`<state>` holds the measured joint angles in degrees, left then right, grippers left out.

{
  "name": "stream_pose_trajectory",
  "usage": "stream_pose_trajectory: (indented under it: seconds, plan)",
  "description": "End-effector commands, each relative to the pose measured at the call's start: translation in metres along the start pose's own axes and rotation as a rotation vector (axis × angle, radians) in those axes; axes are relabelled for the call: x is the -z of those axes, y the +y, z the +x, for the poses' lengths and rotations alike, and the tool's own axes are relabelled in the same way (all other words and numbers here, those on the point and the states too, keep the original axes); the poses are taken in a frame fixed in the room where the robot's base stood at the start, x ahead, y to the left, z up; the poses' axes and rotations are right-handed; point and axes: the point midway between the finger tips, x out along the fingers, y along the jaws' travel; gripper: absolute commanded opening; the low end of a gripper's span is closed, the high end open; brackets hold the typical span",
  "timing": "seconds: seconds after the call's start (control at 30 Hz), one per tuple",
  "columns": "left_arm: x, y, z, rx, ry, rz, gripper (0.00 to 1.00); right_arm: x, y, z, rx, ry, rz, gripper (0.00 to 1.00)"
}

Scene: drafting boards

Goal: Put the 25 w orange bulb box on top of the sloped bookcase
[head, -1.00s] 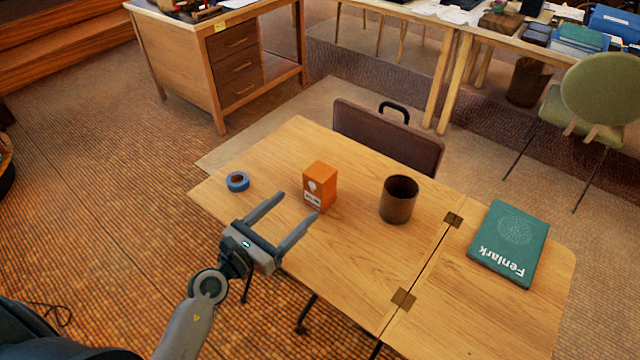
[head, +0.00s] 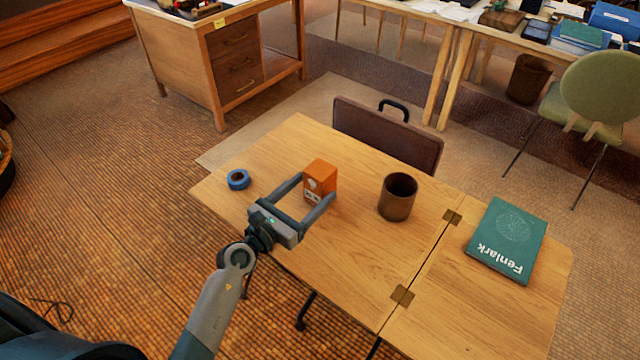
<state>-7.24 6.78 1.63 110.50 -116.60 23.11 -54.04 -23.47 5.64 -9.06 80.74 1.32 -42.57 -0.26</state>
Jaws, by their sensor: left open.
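The orange bulb box (head: 321,174) stands upright on the wooden folding table (head: 350,262), left of a brown cup. A white mark shows on its front, too small to read. My left gripper (head: 316,187) is open, its two fingers pointing at the box from the near left. The fingertips reach the box in the picture, one at its left side and one in front of its lower right. I cannot tell whether they touch it. My right gripper is not in view. No sloped bookcase can be made out in this view.
A brown cup (head: 397,198) stands right of the box. A blue tape roll (head: 238,179) lies at the left. A green book (head: 507,241) lies on the right leaf. A brown case (head: 388,135) stands behind the table. A wooden desk (head: 190,62) is farther back.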

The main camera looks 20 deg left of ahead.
Motion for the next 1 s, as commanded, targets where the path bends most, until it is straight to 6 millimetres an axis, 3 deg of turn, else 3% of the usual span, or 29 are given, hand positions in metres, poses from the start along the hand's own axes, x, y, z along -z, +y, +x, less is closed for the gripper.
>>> stream_pose_trajectory:
  seconds: [0.3,0.83,1.0]
  plan:
    - [0.001,0.001,0.037,0.000,-0.001,-0.001,0.69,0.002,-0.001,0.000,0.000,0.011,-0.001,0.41]
    - [0.002,0.001,0.040,0.000,0.000,0.000,0.69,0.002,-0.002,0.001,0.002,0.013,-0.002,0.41]
    - [0.002,0.001,0.040,0.000,0.000,0.000,0.30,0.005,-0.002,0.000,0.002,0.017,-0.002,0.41]
